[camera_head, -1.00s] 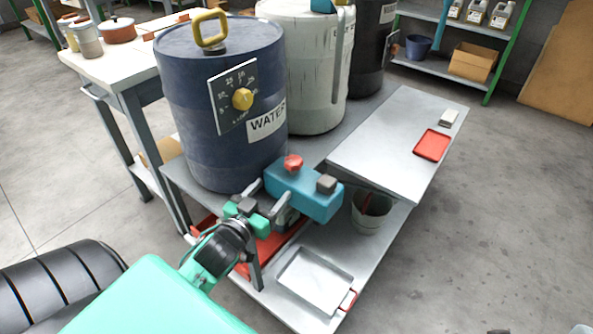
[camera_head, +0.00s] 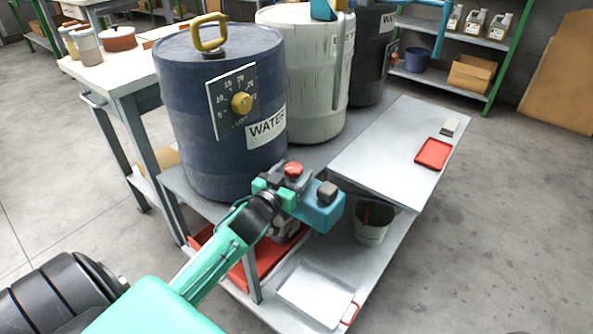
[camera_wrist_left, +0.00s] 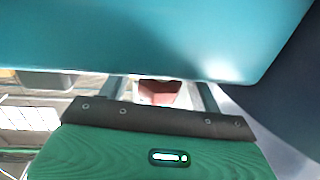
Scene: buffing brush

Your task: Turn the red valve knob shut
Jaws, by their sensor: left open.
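The red valve knob (camera_head: 293,169) sits on top of a teal valve body (camera_head: 322,214) at the foot of the blue drum labelled WATER (camera_head: 222,100). My left gripper (camera_head: 288,183) is open, with its fingers close to the knob, beside the near part of the valve body. In the left wrist view, a red piece (camera_wrist_left: 158,92) shows between the two spread fingers, with gaps to both. The teal surface (camera_wrist_left: 150,35) fills the top there and hides much around it. Whether the fingers touch the knob cannot be told. My right gripper is not in view.
A dark square cap (camera_head: 327,191) stands on the valve body right of the knob. A bucket (camera_head: 371,222) and a metal tray (camera_head: 314,292) are below. A grey shelf top (camera_head: 385,160) with a red tray (camera_head: 433,153) lies to the right. Open floor is at far right.

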